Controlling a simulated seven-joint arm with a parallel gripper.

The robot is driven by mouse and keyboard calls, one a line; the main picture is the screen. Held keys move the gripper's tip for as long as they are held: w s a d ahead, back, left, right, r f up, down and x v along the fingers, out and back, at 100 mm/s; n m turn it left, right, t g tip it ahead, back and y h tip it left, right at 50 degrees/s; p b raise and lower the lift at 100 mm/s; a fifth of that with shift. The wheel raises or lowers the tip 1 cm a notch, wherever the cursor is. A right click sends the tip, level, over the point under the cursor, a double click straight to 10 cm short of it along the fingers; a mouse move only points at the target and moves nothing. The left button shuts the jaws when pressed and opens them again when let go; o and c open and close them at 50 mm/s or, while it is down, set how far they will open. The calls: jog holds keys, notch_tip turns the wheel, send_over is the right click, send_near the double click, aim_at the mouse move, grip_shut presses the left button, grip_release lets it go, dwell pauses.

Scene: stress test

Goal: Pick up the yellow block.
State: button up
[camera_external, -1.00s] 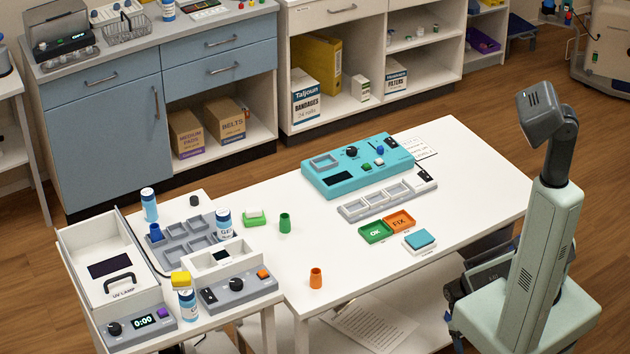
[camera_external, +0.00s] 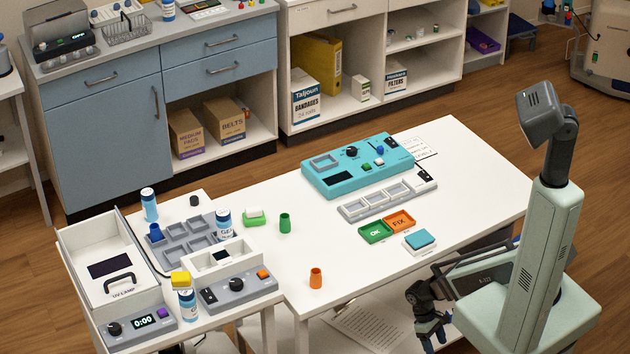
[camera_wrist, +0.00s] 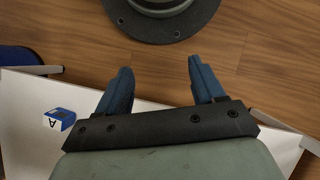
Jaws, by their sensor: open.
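The small yellow block (camera_external: 181,279) shows at the lower left of the external view. It appears to sit at or near the top of a white-and-blue bottle (camera_external: 187,306); I cannot tell what it rests on. My gripper (camera_external: 431,334) is at the lower right, beside the front edge of the white table, far to the right of the block. In the wrist view my gripper (camera_wrist: 162,78) has its two blue fingers spread apart with nothing between them. The yellow block is not in the wrist view.
Near the block are a grey control box (camera_external: 238,291), a timer box (camera_external: 140,327) and a white UV lamp case (camera_external: 99,243).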

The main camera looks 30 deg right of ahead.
jog(key=a+r+n+t, duration=0.3)
jog(key=a+n, duration=0.7)
jog(key=a, duration=2.2)
jog(key=s+a+r+n+t, duration=0.1)
jog(key=s+a+r+n, duration=0.15)
jog(key=a, duration=0.75)
jog(key=s+a+r+n+t, duration=0.1)
jog(key=s+a+r+n, duration=0.2)
jog(key=a, duration=0.7)
jog(key=a+r+m+t+y, duration=0.25)
jog(key=a+r, duration=0.45)
jog(key=a, duration=0.6)
jog(key=w+a+r+m+t+y, duration=0.2)
jog(key=w+a+r+m, duration=0.1)
jog(key=a+r, duration=1.15)
jog(key=w+a+r+m+t+y, duration=0.1)
jog(key=a+r+m+y, duration=0.1)
jog(key=a+r, duration=0.85)
notch_tip(320, 180, up, 32)
jog(key=g+h, duration=0.5)
send_over(185, 275)
jog(key=shift+n, duration=0.4)
notch_tip(185, 275, down, 14)
